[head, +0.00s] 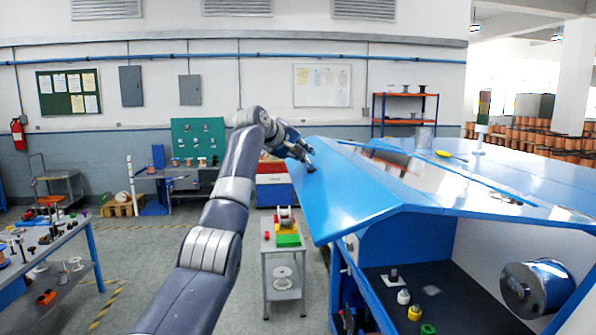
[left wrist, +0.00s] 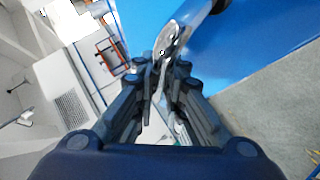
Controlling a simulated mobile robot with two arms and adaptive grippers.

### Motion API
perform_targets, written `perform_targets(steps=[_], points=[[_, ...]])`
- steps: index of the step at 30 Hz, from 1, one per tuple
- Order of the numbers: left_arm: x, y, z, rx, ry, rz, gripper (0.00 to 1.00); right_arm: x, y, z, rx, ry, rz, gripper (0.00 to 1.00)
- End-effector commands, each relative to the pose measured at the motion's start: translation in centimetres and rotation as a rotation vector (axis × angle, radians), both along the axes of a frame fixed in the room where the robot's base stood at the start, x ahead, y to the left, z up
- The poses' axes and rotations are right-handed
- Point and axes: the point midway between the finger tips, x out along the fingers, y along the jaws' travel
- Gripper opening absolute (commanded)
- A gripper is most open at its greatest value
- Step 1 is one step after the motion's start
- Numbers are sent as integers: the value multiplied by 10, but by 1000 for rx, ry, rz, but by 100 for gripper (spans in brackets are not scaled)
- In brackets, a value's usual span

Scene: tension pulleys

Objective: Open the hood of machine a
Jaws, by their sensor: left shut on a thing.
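The blue hood (head: 350,190) of the machine at the right spans its top, with clear window panels. Its left panel slopes down toward the front left; I cannot tell how far the hood is raised. My left gripper (head: 308,166) is at the hood's far left edge. In the left wrist view, my left gripper (left wrist: 161,72) is shut on a shiny metal handle (left wrist: 178,40) beside the blue hood surface (left wrist: 265,45). The handle is mostly hidden by the gripper in the head view. My right gripper is not in view.
Below the hood, the machine's dark floor (head: 455,305) holds small coloured parts, beside a shiny roller (head: 537,287). A small grey cart (head: 283,258) stands left of the machine. A workbench (head: 45,250) with parts is at the far left. Open floor lies between them.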

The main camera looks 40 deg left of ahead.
Motion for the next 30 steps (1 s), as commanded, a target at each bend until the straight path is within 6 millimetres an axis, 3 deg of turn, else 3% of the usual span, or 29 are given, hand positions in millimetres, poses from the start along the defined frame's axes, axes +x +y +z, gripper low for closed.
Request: perform_targets(steps=[3, 9, 23, 24, 26, 30], points=[[0, -5, 16, -2, -1, 3, 0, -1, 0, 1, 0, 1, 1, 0], [2, -10, 27, -2, 1, 4, 0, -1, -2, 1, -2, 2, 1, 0], [2, -11, 30, -1, 1, 5, 0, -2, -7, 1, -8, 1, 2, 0], [2, -11, 30, -1, 1, 5, 20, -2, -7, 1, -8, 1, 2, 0], [2, -11, 30, -1, 1, 5, 31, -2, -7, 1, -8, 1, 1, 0], [2, -12, 29, -1, 2, 4, 31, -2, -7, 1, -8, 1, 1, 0]])
